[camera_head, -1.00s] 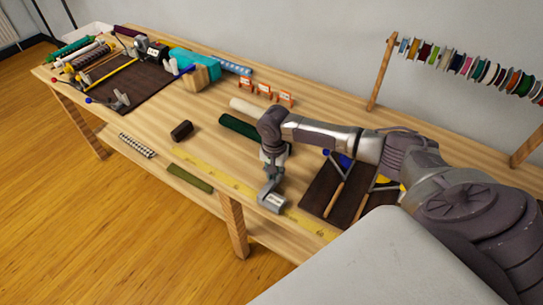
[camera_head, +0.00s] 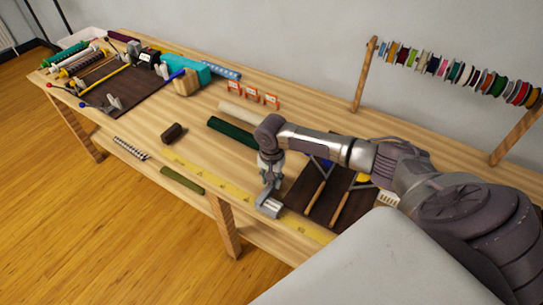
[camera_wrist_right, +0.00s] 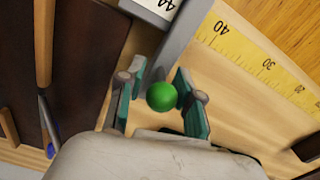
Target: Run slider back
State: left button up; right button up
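The slider (camera_head: 270,206) is a grey metal piece with a white label, lying across the yellow ruler strip (camera_head: 228,189) near the table's front edge. In the right wrist view its grey bar (camera_wrist_right: 184,38) and green ball knob (camera_wrist_right: 161,97) show. My right gripper (camera_head: 268,184) points down at the slider. In the right wrist view its two teal-padded fingers (camera_wrist_right: 163,98) stand on either side of the green ball. They are apart, with small gaps seeming to show beside the ball. My left gripper is out of view.
A dark mat (camera_head: 343,205) with wooden-handled tools lies right of the slider. A spool rack (camera_head: 457,70) stands behind. The table's front edge is close.

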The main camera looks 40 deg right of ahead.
notch_tip(320, 180, up, 12)
dwell(0.6)
dwell(0.4)
